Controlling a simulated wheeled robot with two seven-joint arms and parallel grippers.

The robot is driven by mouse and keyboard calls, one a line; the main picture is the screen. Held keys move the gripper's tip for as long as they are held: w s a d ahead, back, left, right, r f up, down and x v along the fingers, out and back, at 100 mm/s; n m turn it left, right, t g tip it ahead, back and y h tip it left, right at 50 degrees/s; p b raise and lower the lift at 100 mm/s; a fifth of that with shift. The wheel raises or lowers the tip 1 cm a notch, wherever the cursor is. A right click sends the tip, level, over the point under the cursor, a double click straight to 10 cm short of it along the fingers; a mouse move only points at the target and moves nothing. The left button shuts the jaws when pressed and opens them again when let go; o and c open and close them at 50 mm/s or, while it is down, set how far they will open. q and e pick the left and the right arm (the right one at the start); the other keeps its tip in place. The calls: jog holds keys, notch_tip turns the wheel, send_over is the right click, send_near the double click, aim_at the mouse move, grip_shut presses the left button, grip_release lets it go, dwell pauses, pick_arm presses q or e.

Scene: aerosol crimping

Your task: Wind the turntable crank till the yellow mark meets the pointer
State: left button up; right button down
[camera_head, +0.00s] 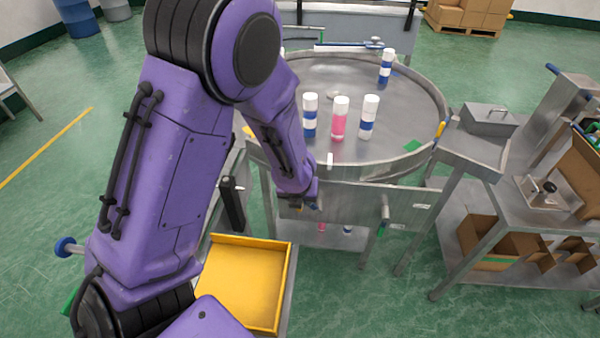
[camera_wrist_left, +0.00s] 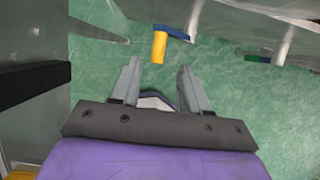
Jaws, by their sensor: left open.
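The round steel turntable (camera_head: 300,85) carries several white-capped cans, one pink (camera_head: 340,118) and others blue-banded. A yellow piece (camera_head: 440,129) shows at its right rim, and a small white tab (camera_head: 330,160) stands at the front rim. I cannot tell which part is the pointer. The crank shows in the left wrist view as a yellow handle (camera_wrist_left: 159,47) on a blue arm (camera_wrist_left: 172,33). My left gripper (camera_wrist_left: 158,68) is open, with the handle just beyond and between its fingertips, not gripped. In the head view my left gripper (camera_head: 307,202) is at the turntable's front, partly hidden by my arm.
A yellow tray (camera_head: 243,285) stands below my left arm. A steel table (camera_head: 480,215) with cardboard boxes is at the right. A steel panel with a rod (camera_head: 385,207) lies under the turntable's front edge. A dark post (camera_head: 232,205) stands left of the gripper.

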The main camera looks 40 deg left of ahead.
pick_arm(q)
jog(key=b+x, duration=0.1)
jog(key=x, duration=0.4)
jog(key=shift+a+f+b, duration=0.2)
jog(key=shift+b, duration=0.15)
jog(key=shift+d+r, duration=0.1)
